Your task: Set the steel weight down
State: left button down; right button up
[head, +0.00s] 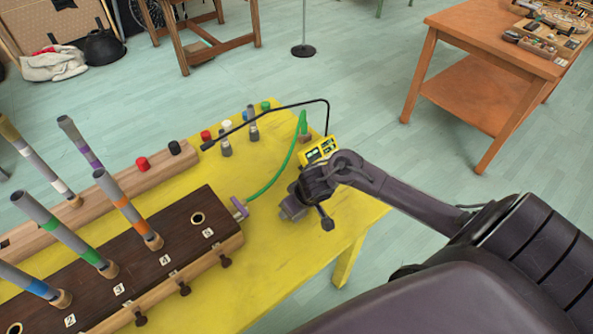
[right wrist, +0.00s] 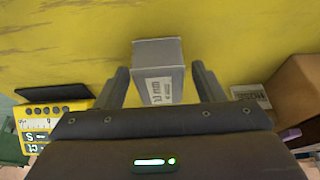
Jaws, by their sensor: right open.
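The steel weight is a grey block with a white printed label. In the right wrist view the steel weight (right wrist: 158,58) stands on the yellow table (right wrist: 70,60) between my right gripper's two fingers (right wrist: 163,88). The fingers are open, with a narrow gap on each side of it. In the head view my right gripper (head: 308,213) is low over the table's right part, and the grey weight (head: 291,209) shows partly beside it. My left gripper is not in view.
A yellow instrument box (head: 319,150) sits just behind my right gripper. A wooden tube rack (head: 226,248) with upright tubes is to the left. A green hose (head: 275,178) arches between them. Several coloured knobs stand along the back. The table's front right is clear.

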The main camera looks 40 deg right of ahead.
jog(key=p+v, duration=0.4)
jog(key=v, duration=0.8)
jog(key=shift+s, duration=0.15)
